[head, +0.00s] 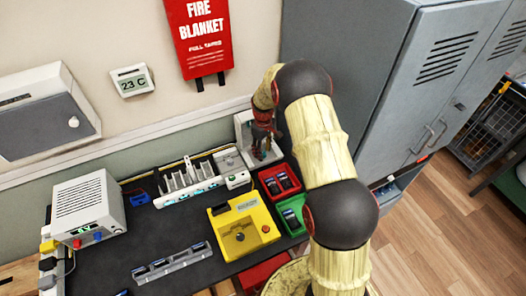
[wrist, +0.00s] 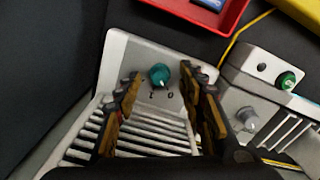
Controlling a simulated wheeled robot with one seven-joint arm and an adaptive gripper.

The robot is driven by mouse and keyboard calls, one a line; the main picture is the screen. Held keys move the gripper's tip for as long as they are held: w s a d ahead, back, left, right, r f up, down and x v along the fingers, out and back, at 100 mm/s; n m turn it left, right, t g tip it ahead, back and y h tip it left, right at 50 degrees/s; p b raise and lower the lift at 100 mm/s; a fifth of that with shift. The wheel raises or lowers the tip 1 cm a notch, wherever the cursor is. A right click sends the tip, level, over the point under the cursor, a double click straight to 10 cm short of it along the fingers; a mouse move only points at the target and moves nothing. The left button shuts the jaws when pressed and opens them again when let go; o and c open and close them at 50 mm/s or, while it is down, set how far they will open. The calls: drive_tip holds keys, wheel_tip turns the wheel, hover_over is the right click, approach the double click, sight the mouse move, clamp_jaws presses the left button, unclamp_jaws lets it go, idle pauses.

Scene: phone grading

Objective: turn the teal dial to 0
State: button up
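The teal dial (wrist: 159,75) sits on a white panel (wrist: 117,50) of a ribbed device, with the marks 1 and 0 printed beside it. A small pale mark shows on the dial's lower edge, but I cannot tell exactly which number it points at. My gripper (wrist: 160,79) is open, with one finger on each side of the dial and visible gaps between. In the head view my gripper (head: 263,132) is at the white device (head: 243,124) by the wall, and the dial cannot be made out clearly there.
A white box beside the device bears a green knob (wrist: 287,80) and a grey knob (wrist: 247,118). In the head view, a red tray (head: 264,188), a green tray (head: 287,230) and a yellow fixture (head: 222,239) stand in front. A grey cabinet (head: 350,65) rises at the right.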

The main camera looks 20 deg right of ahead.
wheel_tip(320, 180, up, 11)
drive_tip(key=shift+r, duration=0.2)
idle(0.6)
drive_tip(key=s+a+m+g, duration=0.1)
drive_tip(key=s+a+m, duration=0.15)
drive_tip(key=s, duration=0.55)
drive_tip(key=s+a+r+m+t+b, duration=0.1)
drive_tip(key=s+a+r+t, duration=0.2)
drive_tip(key=s+r, duration=0.8)
drive_tip(key=s+a+r+m+t+b, duration=0.1)
drive_tip(key=s+a+r+t, duration=0.2)
drive_tip(key=s+a+r, duration=0.4)
drive_tip(key=shift+s+a+r+t, duration=0.3)
drive_tip(key=shift+s+r, duration=2.2)
drive_tip(key=shift+s, duration=2.1)
